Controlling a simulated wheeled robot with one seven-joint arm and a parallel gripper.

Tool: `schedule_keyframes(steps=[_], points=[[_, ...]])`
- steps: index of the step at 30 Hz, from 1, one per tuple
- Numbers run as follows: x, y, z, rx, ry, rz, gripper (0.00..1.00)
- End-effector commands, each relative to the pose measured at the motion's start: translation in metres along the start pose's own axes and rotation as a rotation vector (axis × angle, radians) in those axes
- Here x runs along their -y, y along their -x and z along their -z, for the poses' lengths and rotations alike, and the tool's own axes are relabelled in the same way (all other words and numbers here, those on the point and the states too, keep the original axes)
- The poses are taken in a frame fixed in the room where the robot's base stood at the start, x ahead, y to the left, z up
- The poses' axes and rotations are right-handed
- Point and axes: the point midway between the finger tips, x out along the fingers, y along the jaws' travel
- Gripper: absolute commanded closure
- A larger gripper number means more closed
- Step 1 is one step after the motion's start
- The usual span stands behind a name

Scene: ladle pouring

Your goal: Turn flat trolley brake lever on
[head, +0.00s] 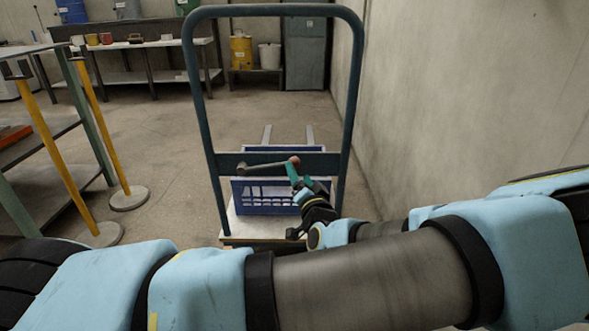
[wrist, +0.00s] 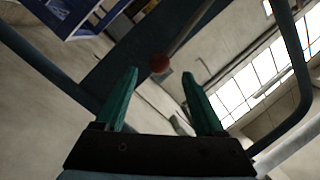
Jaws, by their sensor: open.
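The flat trolley (head: 354,95) stands ahead of me, with a tall dark tube handle and a cross plate low between its uprights. The brake lever (head: 262,167) lies across this plate, nearly level, with a red-brown knob (head: 294,160) at its right end. My gripper (head: 297,175) is at the knob end of the lever. In the wrist view my gripper (wrist: 160,92) has its two green fingers apart, and the knob (wrist: 160,63) shows between and beyond their tips. The lever's rod (wrist: 186,30) runs up from the knob. I cannot tell whether a finger touches it.
A blue crate (head: 258,205) sits on the trolley's pale deck (head: 232,222). A concrete wall (head: 450,90) is close on the right. Yellow posts (head: 98,125) and a shelf rack (head: 60,130) stand at left. Floor between rack and trolley is clear.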

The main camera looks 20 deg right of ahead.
Motion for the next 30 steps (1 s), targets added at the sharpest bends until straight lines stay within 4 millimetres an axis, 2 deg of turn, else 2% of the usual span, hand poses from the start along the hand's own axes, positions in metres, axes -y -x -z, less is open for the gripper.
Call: schedule_keyframes(steps=[3,9,13,21,30], points=[[-0.001,-0.022,-0.002,0.002,0.001,0.001,0.29],[-0.001,-0.047,-0.001,0.001,0.001,0.0,0.29],[-0.001,-0.053,0.0,0.001,0.002,-0.001,0.29],[0.0,-0.054,0.0,0.001,0.001,-0.001,0.29],[0.0,-0.054,0.0,0.001,0.001,-0.001,0.62]])
